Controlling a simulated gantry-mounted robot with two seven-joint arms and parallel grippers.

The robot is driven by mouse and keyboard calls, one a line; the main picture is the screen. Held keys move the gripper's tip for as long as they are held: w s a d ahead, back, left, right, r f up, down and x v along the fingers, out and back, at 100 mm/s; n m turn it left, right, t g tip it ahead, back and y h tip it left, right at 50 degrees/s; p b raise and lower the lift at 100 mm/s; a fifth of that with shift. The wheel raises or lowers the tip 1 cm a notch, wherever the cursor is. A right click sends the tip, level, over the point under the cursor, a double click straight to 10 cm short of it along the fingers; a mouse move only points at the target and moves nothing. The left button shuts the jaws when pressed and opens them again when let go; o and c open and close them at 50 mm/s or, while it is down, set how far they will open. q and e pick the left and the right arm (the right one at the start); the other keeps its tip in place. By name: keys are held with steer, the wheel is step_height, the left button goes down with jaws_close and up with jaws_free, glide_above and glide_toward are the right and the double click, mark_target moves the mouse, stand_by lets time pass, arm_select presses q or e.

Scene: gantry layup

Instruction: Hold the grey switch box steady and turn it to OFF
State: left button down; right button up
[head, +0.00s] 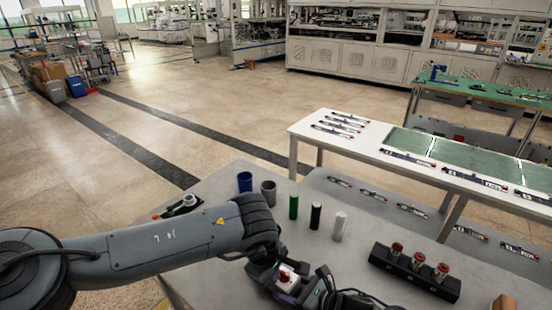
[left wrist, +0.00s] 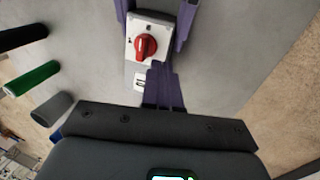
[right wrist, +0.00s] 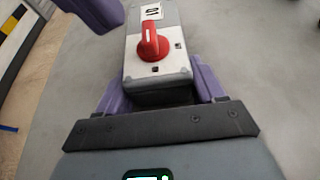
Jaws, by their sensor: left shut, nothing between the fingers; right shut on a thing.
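The grey switch box (head: 287,277) has a white face and a red knob with a white mark. It shows at the top of the left wrist view (left wrist: 135,30) and in the right wrist view (right wrist: 158,70). The knob handle (right wrist: 151,42) lies roughly along the box's length, towards a small printed label (right wrist: 152,12). My right gripper (right wrist: 160,82) is shut on the box, one purple finger on each side. My left gripper (left wrist: 160,72) is shut and empty, its fingertips together close beside the box near the knob; whether they touch it I cannot tell.
A blue cup (head: 245,181), a grey cup (head: 268,193) and green (head: 293,207), black (head: 315,216) and white (head: 340,226) cylinders stand behind on the grey table. Bare tabletop lies between.

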arm_select(q)
steer(key=shift+f, duration=0.55)
steer(key=shift+w+d, duration=0.3)
steer(key=shift+d, duration=0.25)
stand_by(0.8)
steer(key=shift+s+d, duration=0.45)
steer(key=shift+d, duration=0.15)
stand_by(0.8)
steer(key=shift+s, duration=0.1)
stand_by(0.4)
steer(key=shift+s+a+r, duration=0.1)
steer(key=shift+s, duration=0.2)
steer(key=shift+w+d+v, duration=0.15)
steer(key=shift+w+v, duration=0.05)
steer(key=shift+v, duration=0.75)
steer(key=shift+w+d+v, duration=0.1)
steer(key=shift+w+v, duration=0.05)
steer(key=shift+v, duration=0.8)
steer(key=shift+w+d+v, duration=0.15)
steer(key=shift+w+v, duration=0.05)
steer(key=shift+v, duration=0.75)
steer(key=shift+r, duration=0.2)
